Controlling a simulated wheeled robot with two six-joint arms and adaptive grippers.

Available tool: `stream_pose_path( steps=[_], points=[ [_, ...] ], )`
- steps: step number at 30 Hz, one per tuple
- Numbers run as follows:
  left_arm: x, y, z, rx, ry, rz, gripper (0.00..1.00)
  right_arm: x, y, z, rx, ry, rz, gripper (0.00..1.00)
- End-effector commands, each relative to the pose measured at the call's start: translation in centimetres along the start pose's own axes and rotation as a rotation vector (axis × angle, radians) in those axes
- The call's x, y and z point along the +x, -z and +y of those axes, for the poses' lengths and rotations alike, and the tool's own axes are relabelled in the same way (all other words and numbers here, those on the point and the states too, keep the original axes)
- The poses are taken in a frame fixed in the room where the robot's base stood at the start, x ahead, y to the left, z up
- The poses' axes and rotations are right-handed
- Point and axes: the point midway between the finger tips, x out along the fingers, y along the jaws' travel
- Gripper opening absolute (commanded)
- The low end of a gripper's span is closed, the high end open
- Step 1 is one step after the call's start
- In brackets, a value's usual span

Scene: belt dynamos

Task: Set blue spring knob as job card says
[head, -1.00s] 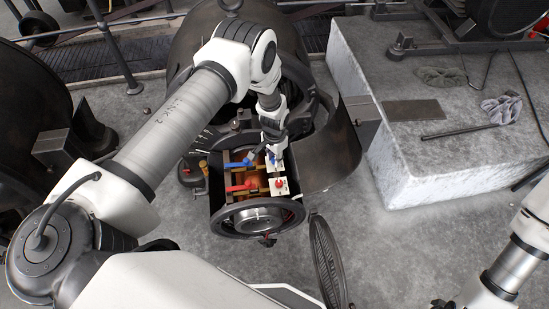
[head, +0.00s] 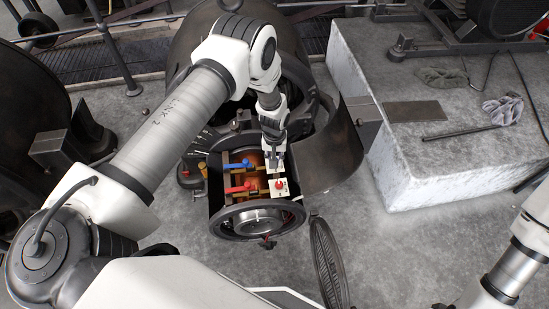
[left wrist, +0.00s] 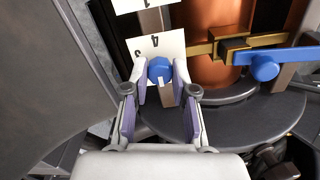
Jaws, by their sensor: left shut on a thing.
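The blue spring knob (left wrist: 160,70) has a white pointer mark and sits in front of a white scale plate (left wrist: 150,46) with dark digits, of which a 3 and a 4 show. My left gripper (left wrist: 161,92) is shut on this knob, one finger on each side. In the head view my left gripper (head: 274,162) reaches down into the open dynamo (head: 214,200) and mostly hides the knob. A red knob (head: 280,185) on a white plate is just below it. I cannot make out a job card.
A blue-handled brush lever (head: 236,166) and a red-handled one (head: 238,189) lie left of the knobs, near copper windings. An open curved cover (head: 335,150) stands to the right. A round grille (head: 327,262) is in front. My right arm is at lower right.

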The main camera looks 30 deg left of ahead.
Motion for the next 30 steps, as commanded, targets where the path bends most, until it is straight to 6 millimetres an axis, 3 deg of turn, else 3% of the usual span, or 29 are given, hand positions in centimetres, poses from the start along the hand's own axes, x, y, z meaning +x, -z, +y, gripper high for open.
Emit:
stream_pose_path(
  steps=[15, 16, 17, 18, 26, 30],
  points=[
    [0.1, -0.2, 0.0, -0.023, 0.001, -0.004, 0.0, 0.0, 0.0, 0.0, 0.0, 0.0, 0.0, 0.0],
    [0.1, -0.2, 0.0, -0.023, 0.001, -0.004, 0.37, 0.0, 0.0, 0.0, 0.0, 0.0, 0.0, 0.0],
    [0.1, -0.2, 0.0, -0.023, 0.001, -0.004, 0.47, 0.0, 0.0, 0.0, 0.0, 0.0, 0.0, 0.0],
    [0.1, -0.1, 0.0, -0.022, 0.001, -0.003, 0.51, 0.0, 0.0, 0.0, 0.0, 0.0, 0.0, 0.0],
    [0.0, -0.1, 0.0, -0.022, 0.0, -0.001, 0.51, 0.0, 0.0, 0.0, 0.0, 0.0, 0.0, 0.0],
    [-1.2, 0.1, 0.1, -0.022, 0.0, 0.001, 0.51, 0.0, 0.0, 0.0, 0.0, 0.0, 0.0, 0.0]
  ],
)
